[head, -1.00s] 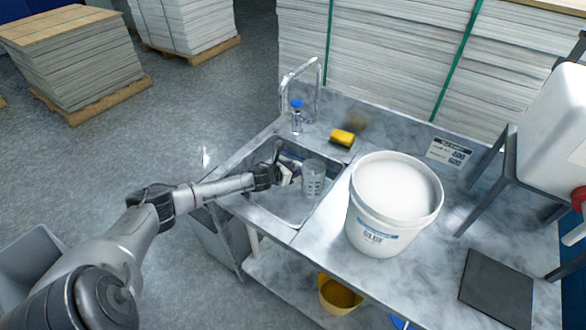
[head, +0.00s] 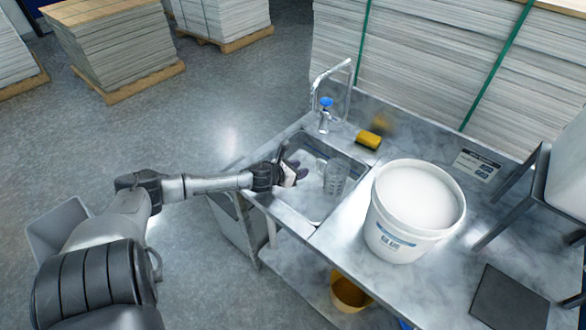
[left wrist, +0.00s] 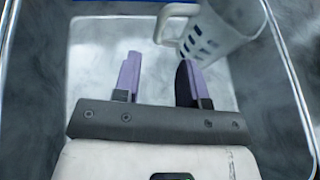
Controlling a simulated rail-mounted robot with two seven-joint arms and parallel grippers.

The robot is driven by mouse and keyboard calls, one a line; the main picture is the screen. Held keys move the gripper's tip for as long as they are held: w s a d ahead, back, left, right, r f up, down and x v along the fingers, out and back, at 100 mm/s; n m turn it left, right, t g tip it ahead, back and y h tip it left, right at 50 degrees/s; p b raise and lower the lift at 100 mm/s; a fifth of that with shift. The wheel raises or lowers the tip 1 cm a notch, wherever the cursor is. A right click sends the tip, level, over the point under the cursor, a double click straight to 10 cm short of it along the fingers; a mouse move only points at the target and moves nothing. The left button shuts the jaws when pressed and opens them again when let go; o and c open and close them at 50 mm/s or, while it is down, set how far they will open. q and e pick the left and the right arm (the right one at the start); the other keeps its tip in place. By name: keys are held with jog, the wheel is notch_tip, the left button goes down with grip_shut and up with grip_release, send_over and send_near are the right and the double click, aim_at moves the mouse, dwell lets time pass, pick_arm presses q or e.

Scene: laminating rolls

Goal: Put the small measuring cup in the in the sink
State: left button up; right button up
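The small measuring cup (head: 336,177) is clear with dark markings and stands inside the metal sink (head: 312,222), toward its right side. In the left wrist view the cup (left wrist: 228,32) is at the upper right, with its handle toward my gripper. My left gripper (head: 300,172) is over the sink, just left of the cup. In the left wrist view its two purple-padded fingers (left wrist: 157,80) are apart, with only the sink floor showing between them. The handle lies beyond the right fingertip, and the gripper looks empty. My right gripper does not show.
A large white bucket (head: 400,243) stands on the counter right of the sink. A dark square plate (head: 506,297) lies at the right. A yellow bucket (head: 350,292) is on the lower shelf.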

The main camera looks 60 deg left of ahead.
pick_arm(q)
jog(key=v, duration=0.2)
jog(key=shift+s+r+p, duration=0.1)
jog(key=shift+s+p, duration=0.2)
dwell(0.3)
dwell(0.8)
